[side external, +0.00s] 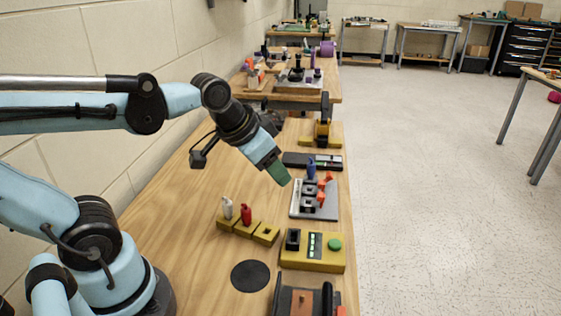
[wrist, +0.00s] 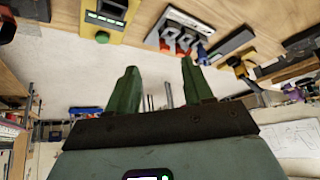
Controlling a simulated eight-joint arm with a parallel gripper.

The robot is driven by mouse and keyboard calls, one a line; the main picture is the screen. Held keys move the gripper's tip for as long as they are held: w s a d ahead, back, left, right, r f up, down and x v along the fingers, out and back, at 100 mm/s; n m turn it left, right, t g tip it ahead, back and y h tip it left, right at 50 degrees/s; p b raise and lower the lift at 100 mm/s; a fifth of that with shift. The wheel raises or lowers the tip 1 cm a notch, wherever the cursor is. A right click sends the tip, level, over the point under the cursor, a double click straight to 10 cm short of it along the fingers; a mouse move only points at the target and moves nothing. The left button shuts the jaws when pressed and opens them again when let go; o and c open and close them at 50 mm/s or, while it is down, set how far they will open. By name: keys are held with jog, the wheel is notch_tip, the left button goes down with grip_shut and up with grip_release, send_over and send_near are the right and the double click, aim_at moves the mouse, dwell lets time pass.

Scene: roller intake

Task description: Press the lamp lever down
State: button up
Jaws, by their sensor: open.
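My gripper (side external: 279,174) hangs in the air over the bench, left of a grey board (side external: 328,208) with red and black parts. Its two green fingers (wrist: 158,85) are apart and empty in the wrist view. A yellow box (side external: 325,264) with a green button, green lights and a black block stands nearer the camera; it also shows at the top of the wrist view (wrist: 109,34). A yellow base (side external: 333,142) with an upright black and orange part stands farther along the bench. I cannot tell which of these parts is the lamp lever.
A yellow block row (side external: 240,229) holds a white and a red peg. A black disc (side external: 250,275) lies on the wooden bench (side external: 200,240). A dark box (side external: 300,159) lies beyond the grey board. A wall runs along the left; open floor lies right.

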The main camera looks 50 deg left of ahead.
jog(key=shift+s+d+f+n+t, duration=0.2)
jog(key=shift+s+f+n+t, duration=0.25)
jog(key=shift+s+f, duration=0.8)
jog(key=shift+w+r, duration=0.1)
jog(key=shift+w, duration=0.05)
jog(key=w+a+r+m+g, duration=0.1)
jog(key=w+r+m+g, duration=0.1)
jog(key=w+r, duration=0.3)
jog(key=w+a+r+m+g, duration=0.1)
jog(key=w+r+m, duration=0.15)
jog(key=w, duration=0.55)
jog(key=m+g, duration=0.4)
send_over(331, 173)
notch_tip(331, 173, down, 6)
notch_tip(331, 173, down, 12)
jog(key=shift+r, duration=0.15)
